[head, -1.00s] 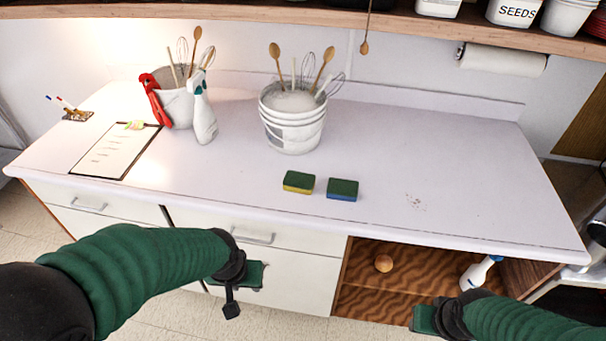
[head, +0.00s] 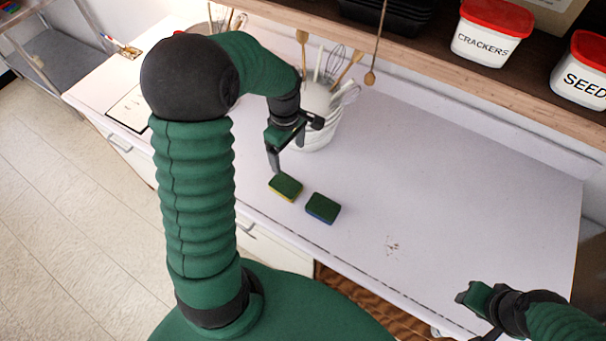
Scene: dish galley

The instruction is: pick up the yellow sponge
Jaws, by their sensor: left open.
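The yellow sponge (head: 285,188) lies on the counter, with a green top and a yellow lower layer showing at its front edge. A similar sponge with a blue lower layer (head: 322,208) lies just to its right, a small gap apart. My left gripper (head: 286,160) is open and empty, pointing down above and just behind the yellow sponge; I cannot tell its exact height. My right gripper (head: 468,296) is over the front right of the counter, apart from both sponges; its jaw state is unclear.
A white bucket of utensils (head: 320,133) stands close behind my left gripper. A shelf (head: 480,75) with lidded tubs overhangs the back, and a wooden spoon (head: 370,78) hangs from above. The counter (head: 440,180) is clear to the right, apart from some crumbs (head: 391,245).

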